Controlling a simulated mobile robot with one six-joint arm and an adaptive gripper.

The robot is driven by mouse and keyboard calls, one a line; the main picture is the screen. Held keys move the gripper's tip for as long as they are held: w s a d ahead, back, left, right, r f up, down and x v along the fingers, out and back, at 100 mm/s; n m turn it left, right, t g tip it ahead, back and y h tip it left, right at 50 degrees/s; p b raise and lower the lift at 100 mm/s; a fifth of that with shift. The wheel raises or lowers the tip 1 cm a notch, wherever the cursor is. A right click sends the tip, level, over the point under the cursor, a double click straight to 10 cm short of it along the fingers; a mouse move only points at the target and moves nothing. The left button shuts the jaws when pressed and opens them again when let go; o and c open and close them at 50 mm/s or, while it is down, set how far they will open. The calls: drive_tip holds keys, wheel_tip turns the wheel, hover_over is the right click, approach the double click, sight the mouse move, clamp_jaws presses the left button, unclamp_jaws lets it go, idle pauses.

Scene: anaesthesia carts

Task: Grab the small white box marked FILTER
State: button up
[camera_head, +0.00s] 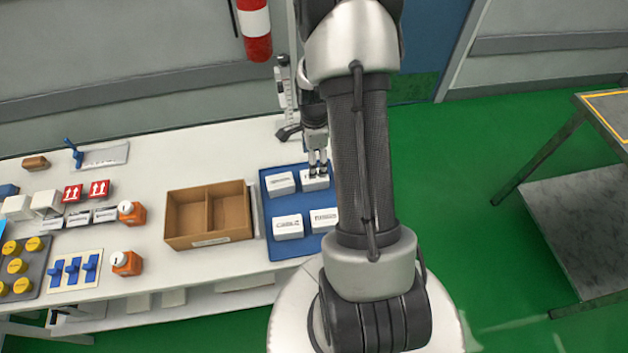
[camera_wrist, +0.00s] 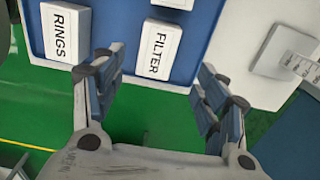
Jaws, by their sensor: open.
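The small white box marked FILTER (camera_wrist: 158,50) lies on a blue tray (camera_wrist: 118,22). In the head view it is the back right box (camera_head: 316,184) on the tray, partly covered by my fingers. My gripper (camera_head: 318,168) is open and empty, pointing down over this box. In the wrist view my gripper (camera_wrist: 160,72) has its fingertips apart, one to each side of the box's lower end, with the box lying mostly ahead of them. I cannot tell how high the fingertips are above the tray.
A white box marked RINGS (camera_wrist: 66,32) lies beside it; other white boxes, one marked CABLE (camera_head: 288,227), share the tray. A brown divided box (camera_head: 208,214) stands left of the tray. A ruler-like stand (camera_head: 284,90) is behind. Green floor (camera_head: 460,170) lies right.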

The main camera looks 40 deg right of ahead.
sight(315, 180)
wheel_tip(315, 180, down, 4)
drive_tip(key=shift+f+b, duration=0.1)
drive_tip(key=shift+b, duration=0.3)
drive_tip(key=f+b, duration=0.1)
drive_tip(key=f, duration=0.1)
drive_tip(key=f+b, duration=0.1)
drive_tip(key=f, duration=0.2)
drive_tip(key=shift+s+a, duration=0.15)
drive_tip(key=shift+s, duration=0.05)
drive_tip(key=c, duration=1.2)
